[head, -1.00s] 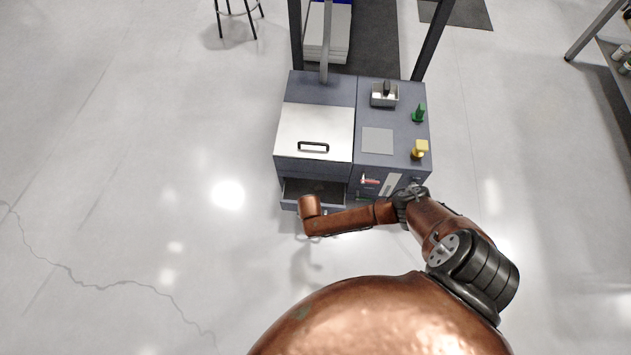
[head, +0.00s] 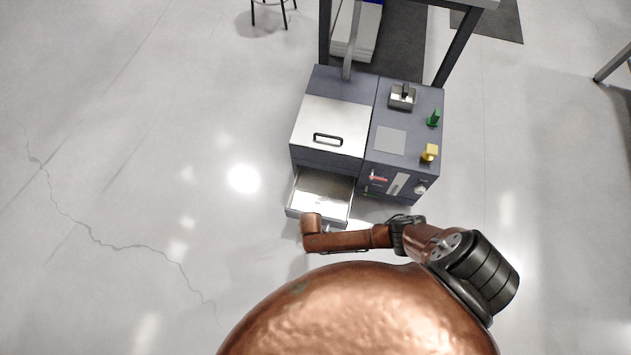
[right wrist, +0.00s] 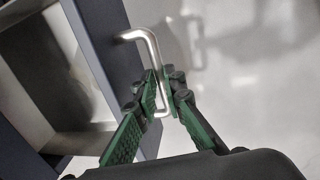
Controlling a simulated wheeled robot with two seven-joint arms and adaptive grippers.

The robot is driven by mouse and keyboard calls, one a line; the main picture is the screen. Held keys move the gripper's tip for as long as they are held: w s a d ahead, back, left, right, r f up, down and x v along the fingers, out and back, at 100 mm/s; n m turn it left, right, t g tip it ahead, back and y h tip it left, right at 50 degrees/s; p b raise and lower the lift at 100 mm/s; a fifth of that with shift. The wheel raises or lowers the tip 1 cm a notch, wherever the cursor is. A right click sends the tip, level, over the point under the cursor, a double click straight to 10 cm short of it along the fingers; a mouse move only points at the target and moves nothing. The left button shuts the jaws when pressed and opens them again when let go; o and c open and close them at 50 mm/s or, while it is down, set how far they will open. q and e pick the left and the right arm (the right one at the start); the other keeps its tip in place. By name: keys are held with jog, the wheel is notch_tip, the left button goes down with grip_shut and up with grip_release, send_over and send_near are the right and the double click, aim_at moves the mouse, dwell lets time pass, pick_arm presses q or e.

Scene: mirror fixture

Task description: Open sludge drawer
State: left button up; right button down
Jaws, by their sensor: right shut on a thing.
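The sludge drawer (head: 326,187) is pulled well out of the lower left front of the grey cabinet in the head view. Its light metal inside looks empty. In the right wrist view the drawer's dark front panel (right wrist: 103,42) stands beside its silver bar handle (right wrist: 139,36). My right gripper (right wrist: 162,92) is shut on the handle, its green-padded fingers on both sides of the bar. My left gripper is not in view.
The cabinet (head: 345,160) has a pale lid with a black handle (head: 328,139) above the drawer. The floor to the left is clear.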

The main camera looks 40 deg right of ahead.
jog(key=shift+s, duration=0.1)
jog(key=c, duration=2)
grip_release()
jog(key=r, duration=0.4)
jog(key=s+a+r, duration=0.1)
jog(key=r, duration=0.6)
jog(key=shift+s+a+r, duration=0.2)
jog(key=shift+a+r, duration=0.15)
jog(key=shift+r, duration=0.05)
